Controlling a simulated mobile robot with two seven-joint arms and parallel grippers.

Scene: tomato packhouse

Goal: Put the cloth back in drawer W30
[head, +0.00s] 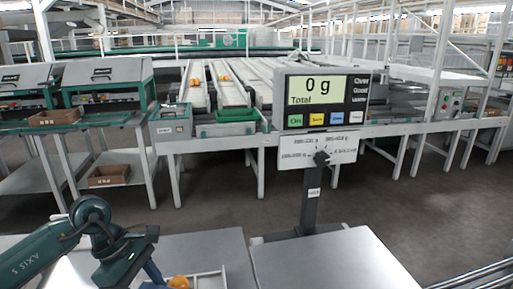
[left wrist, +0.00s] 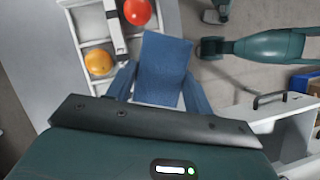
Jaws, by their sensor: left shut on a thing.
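A blue cloth (left wrist: 163,62) hangs flat in the left wrist view, between the two blue fingers of my left gripper (left wrist: 160,88), which is shut on it. In the head view my left gripper (head: 151,271) is at the bottom edge, mostly cut off, beside a white tray. A white drawer-like unit (left wrist: 290,112) with a black handle (left wrist: 269,100) is at the right of the left wrist view, apart from the cloth. No W30 label can be read. My right gripper is not in view.
The white divided tray (left wrist: 88,25) holds a red tomato (left wrist: 138,11) and an orange one (left wrist: 99,61). A scale display (head: 320,100) reading 0 g stands on a post behind the grey bench (head: 325,262). The bench's right part is clear. Sorting lanes (head: 228,85) lie beyond the aisle.

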